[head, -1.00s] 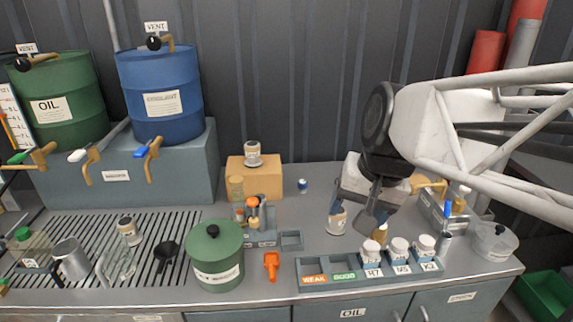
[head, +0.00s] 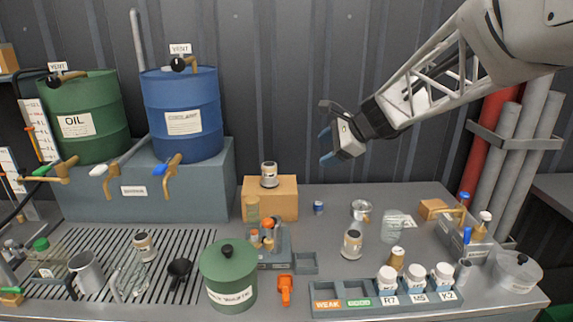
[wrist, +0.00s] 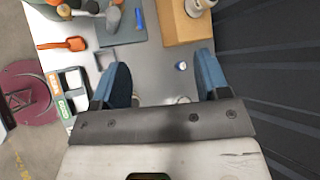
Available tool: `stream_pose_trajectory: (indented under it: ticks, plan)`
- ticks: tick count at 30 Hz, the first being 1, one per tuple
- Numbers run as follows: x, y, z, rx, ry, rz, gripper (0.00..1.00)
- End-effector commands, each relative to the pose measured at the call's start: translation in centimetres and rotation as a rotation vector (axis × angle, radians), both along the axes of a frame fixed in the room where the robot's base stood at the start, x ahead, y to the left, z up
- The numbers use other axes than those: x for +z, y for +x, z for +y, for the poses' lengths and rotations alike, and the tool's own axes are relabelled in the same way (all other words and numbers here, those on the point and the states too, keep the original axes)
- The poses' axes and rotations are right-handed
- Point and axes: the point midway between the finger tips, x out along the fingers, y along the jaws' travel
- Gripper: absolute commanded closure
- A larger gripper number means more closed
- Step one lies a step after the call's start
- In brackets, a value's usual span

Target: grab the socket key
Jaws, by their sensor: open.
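I cannot pick out the socket key with certainty in either view. My gripper (head: 326,146) is open and empty, raised above the back of the bench in front of the dark wall, its blue fingers toward the left. In the wrist view, nothing shows held between the spread fingers (wrist: 163,64). A small blue-and-white jar (head: 318,208) stands on the bench below; it also shows between the fingers in the wrist view (wrist: 181,66), well beyond them. An orange scoop-like tool (head: 286,290) lies near the front edge. A small rack (head: 272,262) holds several items.
A cardboard box (head: 284,199) carries a jar (head: 269,174). A green pot (head: 229,283) stands at the front. A labelled tray (head: 375,306) holds white-capped jars. Oil (head: 88,115) and blue (head: 183,115) drums stand left. Bottles and glassware stand right of centre.

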Motion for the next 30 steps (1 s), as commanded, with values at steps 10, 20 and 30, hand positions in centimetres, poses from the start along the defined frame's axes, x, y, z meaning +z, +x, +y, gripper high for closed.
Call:
stream_pose_trajectory:
  ticks: [10, 20, 30]
  plan:
    - [-1.7, 11.1, -1.8, -0.299, 0.318, 0.146, 0.31]
    - [-3.1, 16.8, -3.3, -0.456, 0.501, 0.231, 0.31]
    - [-4.1, 20.0, -4.4, -0.543, 0.607, 0.281, 0.31]
